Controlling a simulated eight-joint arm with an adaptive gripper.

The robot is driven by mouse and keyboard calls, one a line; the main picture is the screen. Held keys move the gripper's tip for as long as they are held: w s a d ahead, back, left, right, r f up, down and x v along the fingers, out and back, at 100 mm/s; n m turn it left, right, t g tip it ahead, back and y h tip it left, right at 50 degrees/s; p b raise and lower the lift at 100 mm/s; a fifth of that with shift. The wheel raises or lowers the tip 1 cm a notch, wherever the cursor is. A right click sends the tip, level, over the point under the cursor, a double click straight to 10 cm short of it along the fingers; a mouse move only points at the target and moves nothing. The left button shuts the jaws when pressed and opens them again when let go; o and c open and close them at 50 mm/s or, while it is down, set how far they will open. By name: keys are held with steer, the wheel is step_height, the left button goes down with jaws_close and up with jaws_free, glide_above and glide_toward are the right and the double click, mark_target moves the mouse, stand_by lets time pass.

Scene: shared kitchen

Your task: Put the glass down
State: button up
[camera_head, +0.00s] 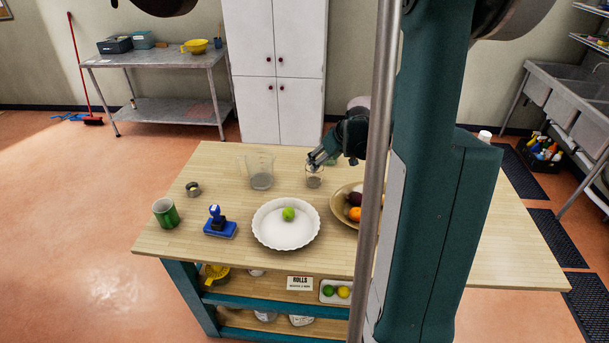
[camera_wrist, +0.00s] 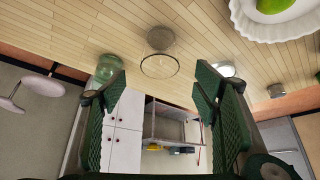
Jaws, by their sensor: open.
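The small clear glass (camera_head: 314,181) stands upright on the wooden table, with a greyish bottom. In the wrist view the glass (camera_wrist: 160,42) shows ahead between my fingers, its round rim towards me. My gripper (camera_head: 318,158) is just above and behind the glass in the head view. In the wrist view my gripper (camera_wrist: 158,84) has its two green fingers spread wide, with nothing between the pads. The glass looks clear of both fingers; how close the tips are to its rim is hard to tell.
A clear measuring jug (camera_head: 260,173) stands left of the glass. A white plate (camera_head: 270,237) with a lime is in front, and a fruit bowl (camera_head: 341,211) is at right. A greenish glass vessel (camera_wrist: 106,68) shows beside one finger. The table's back edge is close.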

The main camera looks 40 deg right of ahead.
steer(key=s+a+r, duration=0.2)
steer(key=a+r, duration=0.2)
steer(key=a, duration=0.4)
steer(key=s+a+r, duration=0.2)
steer(key=a+r, duration=0.3)
steer(key=a, duration=0.4)
steer(key=s+a+r, duration=0.2)
steer(key=a+r, duration=0.2)
steer(key=a, duration=0.4)
steer(key=s+a+r+n, duration=0.1)
steer(key=s+a+r, duration=0.1)
steer(key=s+a, duration=1.5)
steer(key=shift+s+a+r+t+y, duration=0.3)
steer(key=shift+a+y, duration=0.1)
steer(key=shift+a, duration=0.65)
steer(key=shift+f, duration=0.1)
step_height(320, 180, down, 7)
steer(key=b, duration=0.7)
